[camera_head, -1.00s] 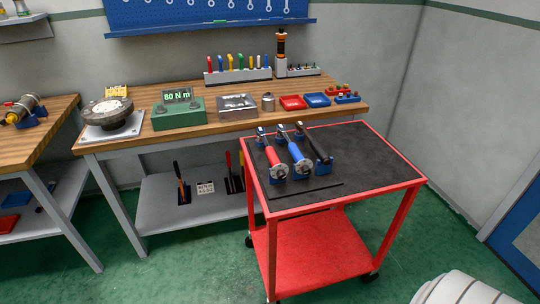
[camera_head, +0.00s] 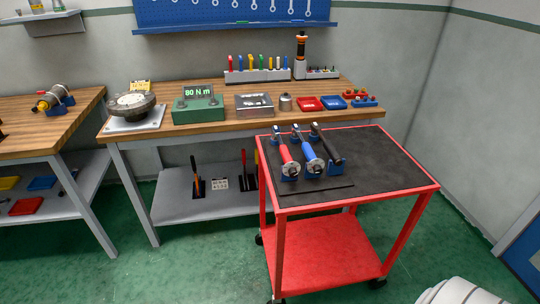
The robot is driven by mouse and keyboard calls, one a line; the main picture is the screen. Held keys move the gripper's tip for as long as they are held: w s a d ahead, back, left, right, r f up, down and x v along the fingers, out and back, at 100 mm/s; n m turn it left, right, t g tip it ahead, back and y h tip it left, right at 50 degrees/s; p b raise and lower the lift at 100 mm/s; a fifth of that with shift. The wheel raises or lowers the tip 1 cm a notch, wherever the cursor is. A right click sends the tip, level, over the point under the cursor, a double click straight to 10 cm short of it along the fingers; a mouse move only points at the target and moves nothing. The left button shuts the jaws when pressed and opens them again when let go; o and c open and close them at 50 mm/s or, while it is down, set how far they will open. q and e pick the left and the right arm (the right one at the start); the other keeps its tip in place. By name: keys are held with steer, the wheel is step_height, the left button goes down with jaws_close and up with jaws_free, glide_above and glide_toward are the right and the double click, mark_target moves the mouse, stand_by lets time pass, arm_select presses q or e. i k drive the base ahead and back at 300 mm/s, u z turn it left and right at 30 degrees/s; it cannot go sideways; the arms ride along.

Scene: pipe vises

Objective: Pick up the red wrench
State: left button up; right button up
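The red wrench (camera_head: 286,152) lies tilted in a blue holder on the left side of the cart's black top. A blue wrench (camera_head: 309,151) rests just right of it. A black wrench (camera_head: 326,143) is right of the blue one. The wrenches are close together, side by side, with their round ends toward the front. Neither of my grippers shows in the head view. The white rounded shape at the bottom right cannot be told as a gripper.
The red cart (camera_head: 366,196) stands in front of a wooden workbench (camera_head: 237,128) holding a green 80 N m display box (camera_head: 198,107), a dial device (camera_head: 133,107) and small trays. The cart top's right half is clear. Green floor is open left of the cart.

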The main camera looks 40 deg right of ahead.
mark_target(276, 130)
steer(key=u, duration=0.4)
steer(key=k, duration=1.05)
steer(key=u, duration=0.7)
steer(key=i, duration=1.8)
steer(key=z, duration=0.4)
steer(key=i, duration=1.1)
steer(key=z, duration=1.6)
steer(key=i, duration=0.85)
steer(key=z, duration=0.95)
